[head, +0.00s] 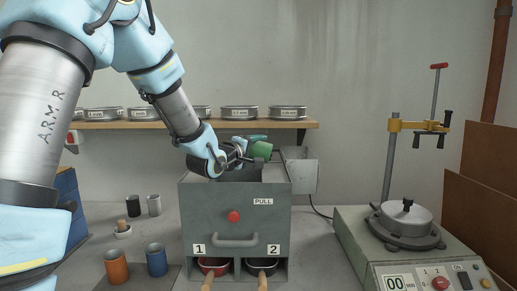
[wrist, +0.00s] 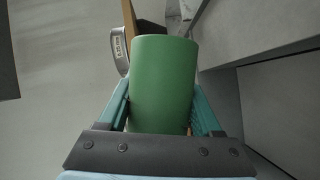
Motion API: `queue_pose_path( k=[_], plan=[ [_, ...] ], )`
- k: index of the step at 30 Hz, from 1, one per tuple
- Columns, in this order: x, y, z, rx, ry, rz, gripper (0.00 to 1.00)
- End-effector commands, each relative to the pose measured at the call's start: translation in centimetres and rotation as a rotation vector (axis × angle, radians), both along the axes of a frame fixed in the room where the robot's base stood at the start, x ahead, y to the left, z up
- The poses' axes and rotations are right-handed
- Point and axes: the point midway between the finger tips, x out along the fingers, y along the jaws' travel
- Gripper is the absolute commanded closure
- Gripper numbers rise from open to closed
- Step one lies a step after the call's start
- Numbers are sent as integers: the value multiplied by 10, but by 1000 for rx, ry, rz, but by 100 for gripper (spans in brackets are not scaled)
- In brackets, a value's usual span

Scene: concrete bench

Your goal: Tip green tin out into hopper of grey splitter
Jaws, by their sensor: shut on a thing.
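The green tin (head: 262,149) is held above the grey splitter (head: 235,205), over the right part of its top. The tin lies tilted nearly on its side in the head view. My gripper (head: 250,148) is shut on it. In the wrist view the green tin (wrist: 163,85) fills the middle between the two teal fingers of my gripper (wrist: 163,105). The splitter's hopper (head: 240,174) is the dark opening at the top, below the tin. The tin's mouth and contents are hidden, and I cannot tell whether anything is falling.
A red pan (head: 214,268) and a dark pan (head: 262,266) sit in bays 1 and 2. An orange tin (head: 116,266), a blue tin (head: 156,259), and black and silver tins stand left. A shelf of sieves (head: 240,113) is behind. A shaker machine (head: 410,240) stands right.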

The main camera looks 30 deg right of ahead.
Motion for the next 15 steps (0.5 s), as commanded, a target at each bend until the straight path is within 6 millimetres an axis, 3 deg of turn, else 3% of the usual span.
queue_pose_path(
  k=[5,15],
  plan=[
    [2,2,-8,-119,88,1,100],
    [10,13,4,-436,319,1,100]
  ],
)
